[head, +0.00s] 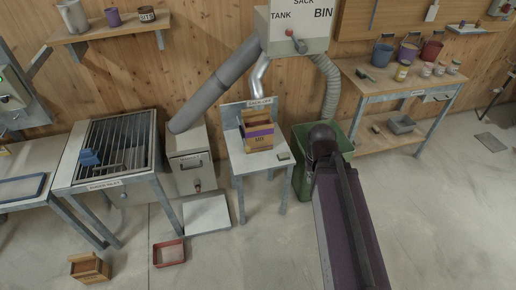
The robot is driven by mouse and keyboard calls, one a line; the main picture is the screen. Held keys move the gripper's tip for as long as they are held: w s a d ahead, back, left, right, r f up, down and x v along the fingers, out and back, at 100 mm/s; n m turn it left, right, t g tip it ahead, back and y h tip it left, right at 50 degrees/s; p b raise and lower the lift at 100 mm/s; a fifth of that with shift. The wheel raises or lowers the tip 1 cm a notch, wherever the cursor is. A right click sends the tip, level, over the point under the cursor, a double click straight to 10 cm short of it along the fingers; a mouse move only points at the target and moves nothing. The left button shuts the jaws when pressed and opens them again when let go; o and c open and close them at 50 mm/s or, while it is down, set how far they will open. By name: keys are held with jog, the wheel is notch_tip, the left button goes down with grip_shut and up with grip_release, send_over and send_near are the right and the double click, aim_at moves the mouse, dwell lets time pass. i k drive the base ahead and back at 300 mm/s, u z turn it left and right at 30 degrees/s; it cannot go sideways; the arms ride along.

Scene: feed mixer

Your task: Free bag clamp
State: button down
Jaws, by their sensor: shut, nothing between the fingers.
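I cannot make out a bag clamp for certain. A small table (238,162) with a labelled back plate stands in the middle, under a short silvery spout (259,75). On it is an upright brown bag or box (258,133) with a purple band, and a small greenish item (284,155) lies at the table's right front. My dark arm reaches up from the bottom right and ends in front of a green bin (301,140). My gripper cannot be made out; the arm hides part of the bin.
A diverter box (290,32) marked TANK, SACK and BIN hangs above, with a red-knobbed lever. A grated table (118,185) stands left. A red tray (168,253) and a wooden crate (90,268) lie on the floor. A bench (385,95) with buckets stands right.

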aim_at(247, 149)
jog(key=u, duration=0.05)
jog(key=i, duration=1)
jog(key=z, duration=0.05)
